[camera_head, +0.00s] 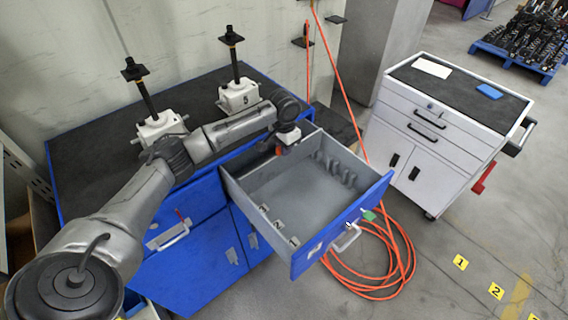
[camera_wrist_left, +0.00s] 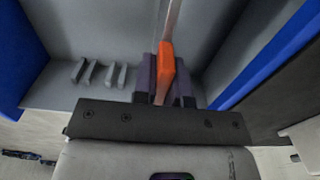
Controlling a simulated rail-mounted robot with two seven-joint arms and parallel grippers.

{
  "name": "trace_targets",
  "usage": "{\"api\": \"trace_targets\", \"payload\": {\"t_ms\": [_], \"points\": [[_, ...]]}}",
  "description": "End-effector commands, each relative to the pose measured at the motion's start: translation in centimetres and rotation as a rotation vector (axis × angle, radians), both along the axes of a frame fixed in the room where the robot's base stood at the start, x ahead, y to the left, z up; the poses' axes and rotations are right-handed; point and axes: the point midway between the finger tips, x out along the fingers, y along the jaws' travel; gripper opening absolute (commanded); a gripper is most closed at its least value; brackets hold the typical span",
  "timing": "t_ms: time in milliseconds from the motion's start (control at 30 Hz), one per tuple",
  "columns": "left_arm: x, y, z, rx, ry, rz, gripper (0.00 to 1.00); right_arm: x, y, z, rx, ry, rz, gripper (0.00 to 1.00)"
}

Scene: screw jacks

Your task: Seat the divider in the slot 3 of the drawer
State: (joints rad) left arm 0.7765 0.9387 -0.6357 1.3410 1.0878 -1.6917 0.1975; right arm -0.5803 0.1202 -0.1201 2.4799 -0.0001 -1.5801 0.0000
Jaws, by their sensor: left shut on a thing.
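The drawer (camera_head: 245,205) is pulled out of the blue cabinet, with a grey inside and a blue front. Several slot ribs (camera_head: 335,170) stand along its far right wall, and small numbered ribs (camera_head: 278,224) run along the near left wall. My left gripper (camera_head: 283,144) is over the drawer's back corner. In the left wrist view its purple-grey fingers are shut on the orange tab of the divider (camera_wrist_left: 166,68), whose thin pale plate runs up beyond it. The divider's lower edge is hidden, so I cannot tell whether it touches a slot. My right gripper is not in view.
Two screw jacks (camera_head: 160,128) (camera_head: 238,95) stand on the dark cabinet top (camera_head: 90,150). An orange hose (camera_head: 375,285) is coiled on the floor by the drawer. A white tool cart (camera_head: 430,130) stands at the right. The drawer floor (camera_head: 290,195) is clear.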

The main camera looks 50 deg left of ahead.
Motion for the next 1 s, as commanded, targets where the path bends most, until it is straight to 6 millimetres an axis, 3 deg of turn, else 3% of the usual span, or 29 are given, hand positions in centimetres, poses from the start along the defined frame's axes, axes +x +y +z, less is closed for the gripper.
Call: {"api": "trace_targets", "payload": {"t_ms": [233,600,1000], "points": [[0.0,0.0,-1.5,0.0,0.0,0.0,0.0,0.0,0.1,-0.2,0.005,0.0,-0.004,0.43],[0.0,0.0,-6.5,0.001,-0.001,0.001,0.0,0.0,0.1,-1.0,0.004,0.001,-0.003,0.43],[0.0,0.0,-6.9,0.001,-0.002,0.0,0.0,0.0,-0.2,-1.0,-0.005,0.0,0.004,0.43]]}}
